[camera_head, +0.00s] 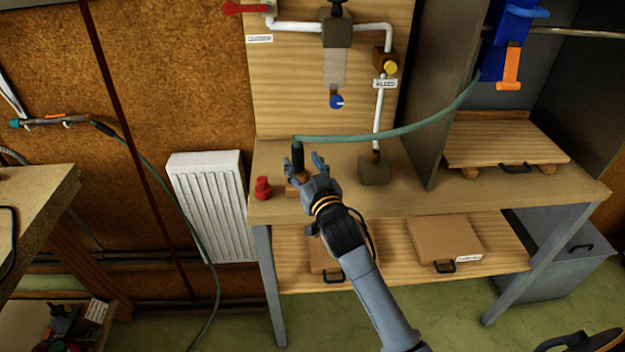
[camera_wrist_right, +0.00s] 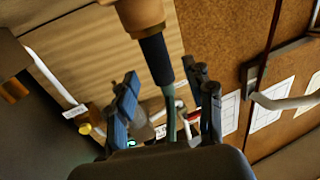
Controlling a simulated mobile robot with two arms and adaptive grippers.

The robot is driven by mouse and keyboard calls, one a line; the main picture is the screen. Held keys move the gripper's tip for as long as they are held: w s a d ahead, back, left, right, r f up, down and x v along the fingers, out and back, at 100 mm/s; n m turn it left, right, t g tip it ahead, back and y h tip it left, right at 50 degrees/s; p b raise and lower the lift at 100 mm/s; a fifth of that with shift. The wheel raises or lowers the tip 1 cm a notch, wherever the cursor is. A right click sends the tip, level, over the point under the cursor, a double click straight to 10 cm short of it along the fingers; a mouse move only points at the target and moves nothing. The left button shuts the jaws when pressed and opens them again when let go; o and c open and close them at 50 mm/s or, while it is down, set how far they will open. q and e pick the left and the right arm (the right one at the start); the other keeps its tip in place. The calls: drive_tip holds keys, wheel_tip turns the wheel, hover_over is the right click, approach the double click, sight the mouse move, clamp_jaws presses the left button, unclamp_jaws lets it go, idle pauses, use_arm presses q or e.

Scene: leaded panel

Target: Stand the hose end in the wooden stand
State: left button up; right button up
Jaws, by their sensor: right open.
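The black hose end (camera_head: 298,154) stands upright at the wooden stand (camera_head: 300,187) on the bench, and the green hose (camera_head: 400,133) runs from its top to the right. The wrist view, which is upside down, shows the black hose end (camera_wrist_right: 156,60) with its tip at the wooden stand (camera_wrist_right: 140,12) and seated in it as far as I can see. My right gripper (camera_head: 304,164) is open, with its fingers apart on either side of the hose end. Whether a finger touches it is unclear. My left gripper is not in view.
A red fitting (camera_head: 263,188) stands left of the wooden stand on the bench (camera_head: 330,205). A grey block with a pipe (camera_head: 373,170) is to the right. The pipe panel (camera_head: 290,90) rises behind. A blue holder (camera_head: 510,40) hangs at the upper right.

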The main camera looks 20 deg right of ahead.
drive_tip(key=s, duration=0.8)
